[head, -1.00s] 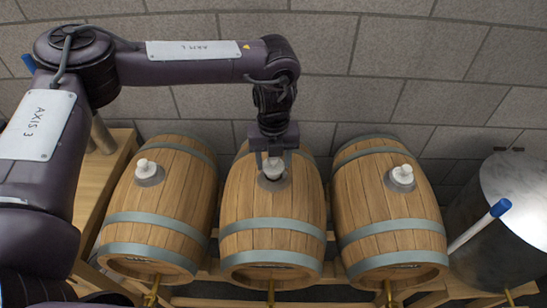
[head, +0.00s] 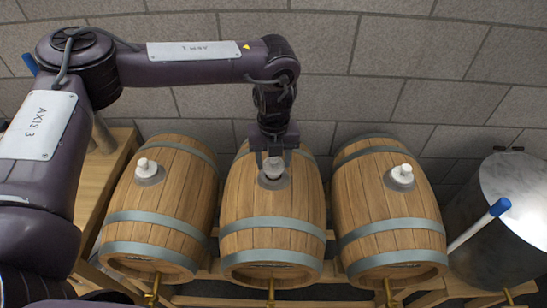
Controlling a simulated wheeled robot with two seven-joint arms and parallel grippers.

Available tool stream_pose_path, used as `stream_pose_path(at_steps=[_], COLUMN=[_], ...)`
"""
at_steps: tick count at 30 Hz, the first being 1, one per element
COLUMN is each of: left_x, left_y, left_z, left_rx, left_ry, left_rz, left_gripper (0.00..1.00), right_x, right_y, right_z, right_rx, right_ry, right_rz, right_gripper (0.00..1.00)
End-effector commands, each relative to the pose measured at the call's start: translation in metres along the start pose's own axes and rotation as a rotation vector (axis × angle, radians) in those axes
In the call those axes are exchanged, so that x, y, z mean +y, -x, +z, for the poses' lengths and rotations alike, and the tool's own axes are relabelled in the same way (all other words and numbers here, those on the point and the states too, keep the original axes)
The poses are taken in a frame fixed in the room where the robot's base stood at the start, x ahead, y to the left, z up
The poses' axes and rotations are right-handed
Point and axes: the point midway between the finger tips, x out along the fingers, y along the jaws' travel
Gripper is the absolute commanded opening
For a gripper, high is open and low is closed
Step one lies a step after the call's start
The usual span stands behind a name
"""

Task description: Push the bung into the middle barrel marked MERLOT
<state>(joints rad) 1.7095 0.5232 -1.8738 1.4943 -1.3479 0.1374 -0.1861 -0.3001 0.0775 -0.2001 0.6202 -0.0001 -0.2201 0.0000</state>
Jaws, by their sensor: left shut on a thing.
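The middle barrel (head: 272,203) lies on its side between two others, its wooden staves bound by grey hoops. Any marking on it is not readable from here. My left gripper (head: 273,160) points down over its top, fingers shut on the white bung (head: 272,168). The bung is at the grey ring around the hole; how deep it sits cannot be told. My right gripper is not in view.
The left barrel (head: 165,200) and the right barrel (head: 385,210) each have a white stopper on top. A metal vat (head: 515,225) with a blue-tipped white rod (head: 480,224) stands at the right. A grey block wall (head: 420,60) is behind.

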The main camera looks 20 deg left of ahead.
Motion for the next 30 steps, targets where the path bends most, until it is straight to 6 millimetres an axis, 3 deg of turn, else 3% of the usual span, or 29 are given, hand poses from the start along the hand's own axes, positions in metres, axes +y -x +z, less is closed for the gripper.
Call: stream_pose_path(at_steps=[30], left_x=[0.000], left_y=[-0.011], left_z=[0.000], left_rx=[0.000], left_ry=[0.000], left_rz=[0.000], left_gripper=[0.29], right_x=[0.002], right_y=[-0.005], right_z=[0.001], right_rx=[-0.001], right_ry=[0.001], right_rz=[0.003], right_gripper=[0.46])
